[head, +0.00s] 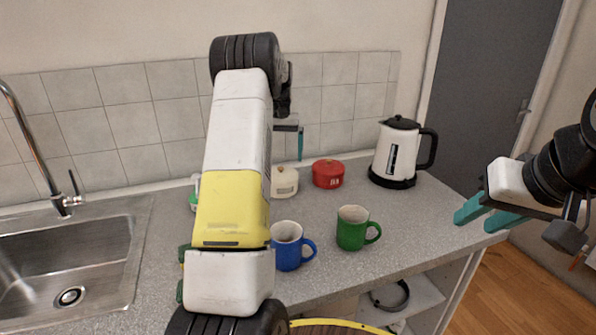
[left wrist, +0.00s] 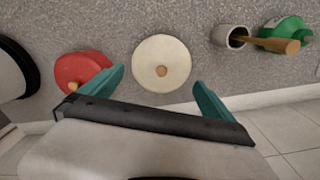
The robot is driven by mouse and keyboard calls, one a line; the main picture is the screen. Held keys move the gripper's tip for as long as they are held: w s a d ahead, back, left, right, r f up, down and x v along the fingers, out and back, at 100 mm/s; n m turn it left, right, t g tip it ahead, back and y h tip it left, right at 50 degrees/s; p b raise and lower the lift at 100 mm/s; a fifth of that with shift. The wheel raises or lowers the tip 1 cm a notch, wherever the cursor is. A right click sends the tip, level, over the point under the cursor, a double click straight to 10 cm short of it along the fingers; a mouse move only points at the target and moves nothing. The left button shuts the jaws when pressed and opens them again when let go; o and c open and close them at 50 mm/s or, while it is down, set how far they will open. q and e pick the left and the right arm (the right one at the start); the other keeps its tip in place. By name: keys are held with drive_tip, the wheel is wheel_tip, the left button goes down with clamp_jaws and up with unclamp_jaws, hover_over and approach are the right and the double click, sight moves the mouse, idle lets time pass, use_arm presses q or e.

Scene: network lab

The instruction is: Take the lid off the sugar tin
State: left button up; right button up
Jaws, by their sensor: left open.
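A cream tin (head: 285,184) with a round lid and small knob stands at the back of the counter, lid on. A red tin (head: 328,174) with white lettering stands right of it. I cannot read which one is the sugar tin. My left gripper (left wrist: 160,90) is open and empty above the cream tin; in the left wrist view the cream lid (left wrist: 152,52) and its wooden knob show between the teal fingers, and the red lid (left wrist: 80,68) lies to the left. My right gripper (head: 484,215) is open and empty near the counter's right end.
A blue mug (head: 287,252) and a green mug (head: 352,232) stand in front of the tins. A white kettle (head: 396,155) is right of the red tin. A small pot (left wrist: 228,37) and green bottle (left wrist: 285,27) are beside the cream tin. The sink (head: 60,265) is left.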

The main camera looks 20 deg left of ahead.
sight(280, 168)
use_arm(q)
wheel_tip(280, 168, down, 5)
drive_tip(key=shift+a+f, duration=0.15)
drive_tip(key=shift+c, duration=0.4)
drive_tip(key=shift+s, duration=0.1)
drive_tip(key=c, duration=1.4)
drive_tip(key=shift+f, duration=0.1)
drive_tip(key=shift+c, duration=0.5)
